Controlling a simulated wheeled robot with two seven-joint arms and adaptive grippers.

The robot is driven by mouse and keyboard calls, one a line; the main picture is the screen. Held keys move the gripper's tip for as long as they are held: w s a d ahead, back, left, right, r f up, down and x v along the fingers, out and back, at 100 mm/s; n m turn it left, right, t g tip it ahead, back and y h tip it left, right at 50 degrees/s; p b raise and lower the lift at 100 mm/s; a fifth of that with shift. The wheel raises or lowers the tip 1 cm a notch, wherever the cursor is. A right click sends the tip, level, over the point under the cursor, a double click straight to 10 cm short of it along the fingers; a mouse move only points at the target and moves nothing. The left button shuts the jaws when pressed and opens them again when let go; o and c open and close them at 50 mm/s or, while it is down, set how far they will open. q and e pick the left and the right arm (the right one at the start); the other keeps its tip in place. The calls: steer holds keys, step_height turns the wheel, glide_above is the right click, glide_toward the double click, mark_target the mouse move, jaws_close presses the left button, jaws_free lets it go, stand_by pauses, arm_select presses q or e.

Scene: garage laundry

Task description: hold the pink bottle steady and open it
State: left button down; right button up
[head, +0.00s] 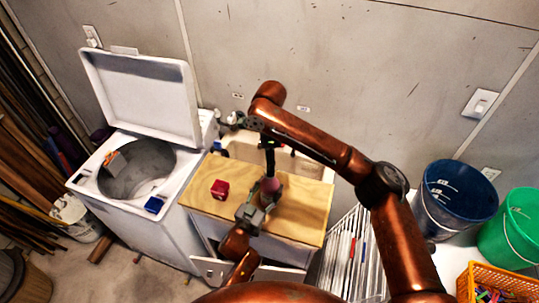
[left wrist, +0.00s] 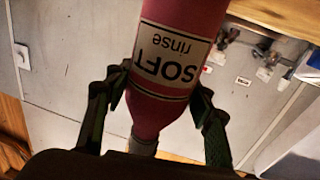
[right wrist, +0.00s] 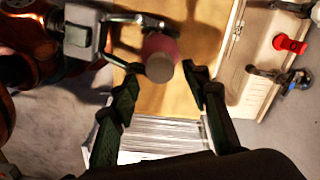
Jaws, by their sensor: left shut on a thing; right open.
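The pink bottle (head: 271,185) stands on the wooden board. In the left wrist view the bottle (left wrist: 172,55) shows a white "SOFT rinse" label and appears upside down. My left gripper (head: 259,205) is shut on the bottle's body, with a finger on each side of it. The grey round cap (right wrist: 160,68) is seen from above in the right wrist view, beyond the fingertips. My right gripper (head: 270,165) points down from above the bottle. Its fingers (right wrist: 165,85) are open with a gap between them, and they do not appear to grip the cap.
A red box (head: 219,190) sits on the wooden board (head: 304,208), left of the bottle. An open washing machine (head: 182,178) stands at the left. A drying rack (head: 347,250), a blue bucket (head: 455,200), a green bucket (head: 512,230) and an orange basket (head: 490,275) are at the right.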

steer(key=shift+f, duration=1.85)
steer(key=shift+c, duration=0.2)
